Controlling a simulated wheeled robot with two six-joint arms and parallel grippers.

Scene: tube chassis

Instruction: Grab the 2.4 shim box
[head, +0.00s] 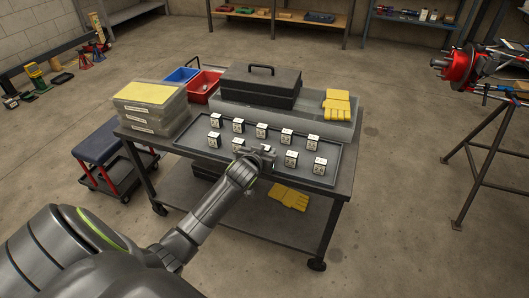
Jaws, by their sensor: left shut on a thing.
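Small white-and-black shim boxes stand in two rows on a dark tray (190,146) on the cart. The back row includes a box at its left end (215,121) and one at its right end (312,142). The front row includes a box at its right end (319,167). Their labels are too small to read surely. My left gripper (262,156) is at the middle of the front row, shut on a shim box (267,149) that it partly hides. I cannot tell whether this box is lifted off the tray. My right gripper is not in view.
Neighbouring boxes (238,145) and (291,158) stand close on both sides. Stacked cases (150,110) and a red bin (204,84) stand at the back left.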

